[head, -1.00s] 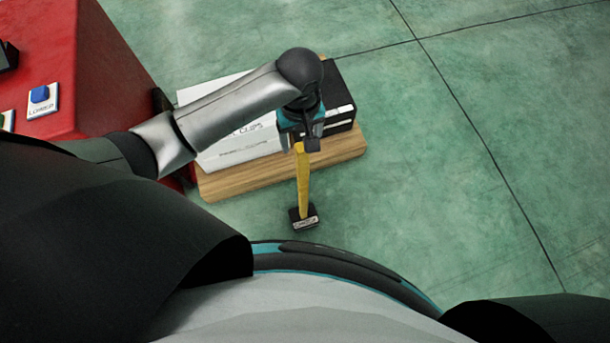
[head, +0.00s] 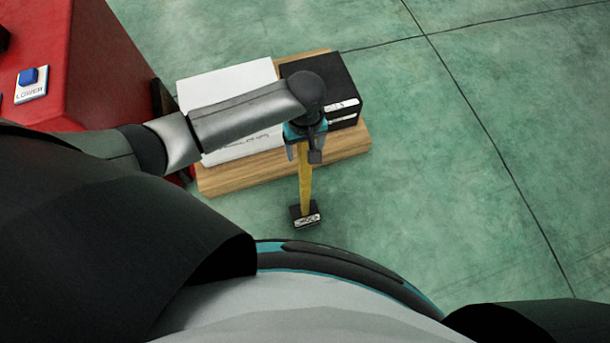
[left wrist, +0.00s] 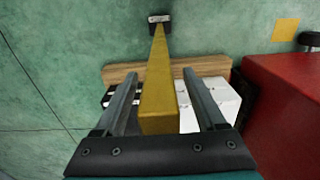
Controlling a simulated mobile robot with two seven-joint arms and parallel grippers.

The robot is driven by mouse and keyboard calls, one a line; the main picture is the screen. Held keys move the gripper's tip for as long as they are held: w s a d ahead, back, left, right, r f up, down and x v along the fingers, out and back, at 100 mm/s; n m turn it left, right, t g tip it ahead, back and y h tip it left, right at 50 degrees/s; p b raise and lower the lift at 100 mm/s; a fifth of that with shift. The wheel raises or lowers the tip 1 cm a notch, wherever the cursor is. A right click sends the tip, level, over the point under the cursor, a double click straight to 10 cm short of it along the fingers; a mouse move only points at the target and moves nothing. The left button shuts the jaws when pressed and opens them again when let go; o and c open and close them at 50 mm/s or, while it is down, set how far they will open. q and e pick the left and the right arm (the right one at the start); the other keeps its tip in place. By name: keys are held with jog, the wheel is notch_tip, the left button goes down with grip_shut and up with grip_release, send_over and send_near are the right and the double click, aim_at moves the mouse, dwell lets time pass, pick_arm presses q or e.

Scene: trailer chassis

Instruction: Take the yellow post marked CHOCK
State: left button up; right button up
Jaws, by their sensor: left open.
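The yellow post (head: 305,185) stands upright from a small black base (head: 305,214) with a white label on the floor. My left gripper (head: 304,152) is at the post's upper end in the head view. In the left wrist view the post (left wrist: 158,85) runs between the two open fingers of my left gripper (left wrist: 162,95), with a gap on each side. The black base (left wrist: 159,21) shows at the far end there. My right gripper is not in view.
A wooden board (head: 245,175) lies behind the post, with a white box (head: 225,90) and a black box (head: 335,80) on it. A red cabinet (head: 75,60) with a blue button marked LOWER (head: 29,77) stands at the left. Green floor is clear at the right.

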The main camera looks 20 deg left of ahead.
pick_arm(q)
grip_shut()
dwell(0.5)
jog(key=shift+r, duration=0.1)
dwell(0.8)
